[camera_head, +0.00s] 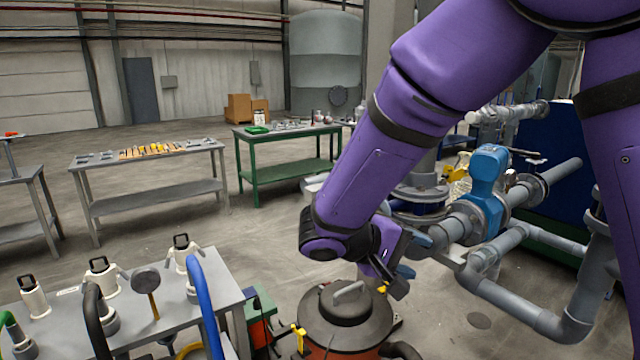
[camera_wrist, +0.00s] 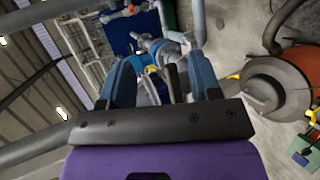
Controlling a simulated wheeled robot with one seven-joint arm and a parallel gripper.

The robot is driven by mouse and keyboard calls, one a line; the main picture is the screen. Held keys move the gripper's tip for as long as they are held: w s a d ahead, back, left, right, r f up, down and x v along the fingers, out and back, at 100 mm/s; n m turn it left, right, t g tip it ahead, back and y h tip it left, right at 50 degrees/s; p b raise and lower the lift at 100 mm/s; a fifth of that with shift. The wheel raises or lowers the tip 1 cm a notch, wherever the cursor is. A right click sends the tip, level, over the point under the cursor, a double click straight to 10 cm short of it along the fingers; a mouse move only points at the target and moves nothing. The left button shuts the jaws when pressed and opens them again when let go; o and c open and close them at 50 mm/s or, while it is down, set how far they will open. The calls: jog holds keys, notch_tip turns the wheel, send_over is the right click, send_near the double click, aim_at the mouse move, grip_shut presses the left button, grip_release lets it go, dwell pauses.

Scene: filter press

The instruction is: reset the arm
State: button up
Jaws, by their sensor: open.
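My purple arm reaches down from the upper right in the head view. My gripper (camera_head: 410,256) is at its end, left of the grey pipework and above the drum-shaped machine. Its two blue fingers stand apart, and in the wrist view my gripper (camera_wrist: 160,80) also shows them apart. I see nothing clearly held between them. A short dark bar shows between the fingers in the wrist view; I cannot tell what it is. Pipes and yellow parts lie beyond the fingertips.
The drum-shaped machine (camera_head: 345,318) stands below my gripper. A blue valve (camera_head: 487,185) sits on the grey pipes (camera_head: 520,310) at right. A grey table (camera_head: 60,325) with hoses and white containers is at lower left. Open floor (camera_head: 205,230) lies beyond it.

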jog(key=s+d+r+m+g+y, duration=0.2)
jog(key=s+d+r+g+y, duration=0.1)
jog(key=s+d+r+y, duration=0.55)
jog(key=s+d+r+m+t+y, duration=0.1)
jog(key=s+d+r+t+y, duration=0.1)
jog(key=s, duration=0.3)
jog(key=s+d+r+t+y, duration=0.2)
jog(key=s+d+t, duration=0.1)
jog(key=s, duration=0.3)
jog(key=shift+s+d+m, duration=0.25)
jog(key=shift+s+m, duration=0.05)
jog(key=shift+m, duration=0.1)
